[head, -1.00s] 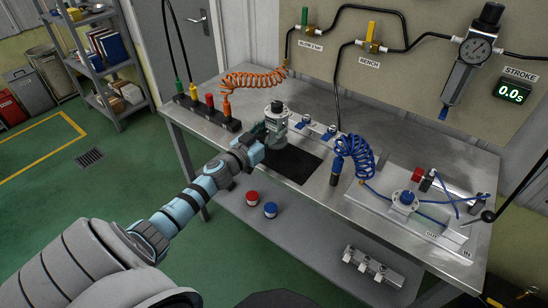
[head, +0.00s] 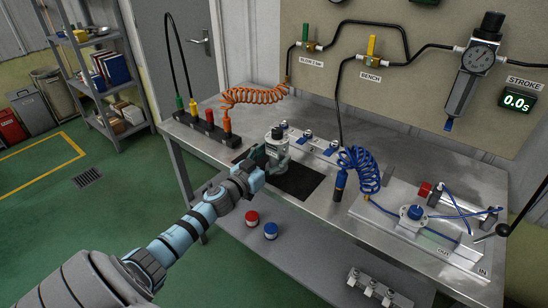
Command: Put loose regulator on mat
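The loose regulator (head: 278,150), a grey body with a black knob on top, is upright over the far left part of the black mat (head: 303,187). My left gripper (head: 262,164) is shut on its near left side. I cannot tell whether the regulator's base touches the mat. The gripper hides part of the regulator and of the mat's left side. The right part of the mat is bare. My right gripper is not in view.
A black block with coloured plugs (head: 208,127) and a manifold with blue fittings (head: 308,140) lie behind the mat. A blue coiled hose (head: 360,168) stands to its right, beside a plate with a fixture (head: 413,217). Red (head: 252,218) and blue (head: 271,230) caps sit on the lower shelf.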

